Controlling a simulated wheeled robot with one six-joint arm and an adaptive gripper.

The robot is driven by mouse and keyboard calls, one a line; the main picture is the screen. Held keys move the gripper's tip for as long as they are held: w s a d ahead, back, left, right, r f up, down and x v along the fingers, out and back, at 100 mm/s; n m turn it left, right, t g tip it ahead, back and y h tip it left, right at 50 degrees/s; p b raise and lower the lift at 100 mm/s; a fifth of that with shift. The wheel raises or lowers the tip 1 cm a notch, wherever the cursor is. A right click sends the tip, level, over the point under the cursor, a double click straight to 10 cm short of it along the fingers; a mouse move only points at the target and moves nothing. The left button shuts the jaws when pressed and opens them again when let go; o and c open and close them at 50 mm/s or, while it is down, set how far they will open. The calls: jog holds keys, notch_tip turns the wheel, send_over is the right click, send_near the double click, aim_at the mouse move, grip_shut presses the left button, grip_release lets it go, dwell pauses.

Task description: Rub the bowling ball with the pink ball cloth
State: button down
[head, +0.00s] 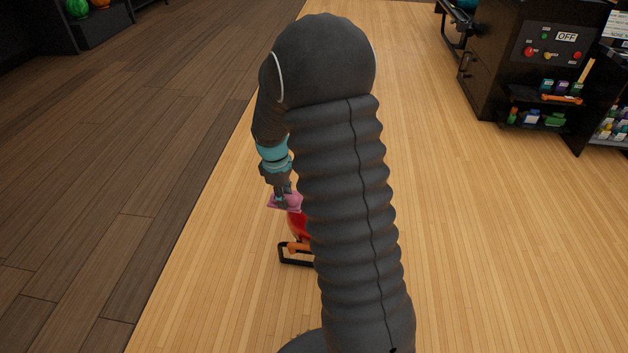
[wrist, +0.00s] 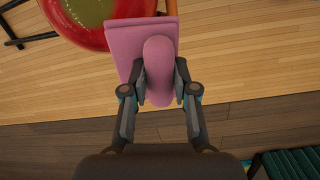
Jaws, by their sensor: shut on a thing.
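The pink ball cloth (head: 277,202) is a flat pad with a rounded grip on top, seen in the wrist view (wrist: 124,40). My gripper (head: 283,190) is shut on the cloth's rounded grip; its fingers flank it in the wrist view (wrist: 158,95). The red bowling ball (head: 297,224) is just below the cloth in the head view, mostly hidden behind my arm. In the wrist view the ball (wrist: 93,40) has a yellow-green patch on top, and the cloth overlaps its right edge. I cannot tell whether they touch.
A black stand (head: 286,258) with an orange part is under the ball. A black cabinet (head: 490,70) with an OFF sign and shelves stands at the upper right. A dark rack (head: 55,35) holds balls at the upper left.

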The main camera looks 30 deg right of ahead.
jog(key=shift+d+r+n+t+b, duration=0.9)
jog(key=shift+d+r+n, duration=0.5)
jog(key=shift+d+n, duration=3.9)
jog(key=shift+n, duration=0.7)
jog(key=shift+w+a+f+b, duration=0.15)
jog(key=shift+f+b, duration=0.9)
jog(key=shift+f, duration=0.45)
jog(key=shift+w+a+f+b, duration=0.15)
jog(key=shift+f+b, duration=0.85)
jog(key=shift+f, duration=0.45)
jog(key=shift+w+d+f+b, duration=0.15)
jog(key=shift+f+b, duration=0.35)
jog(key=shift+f, duration=0.45)
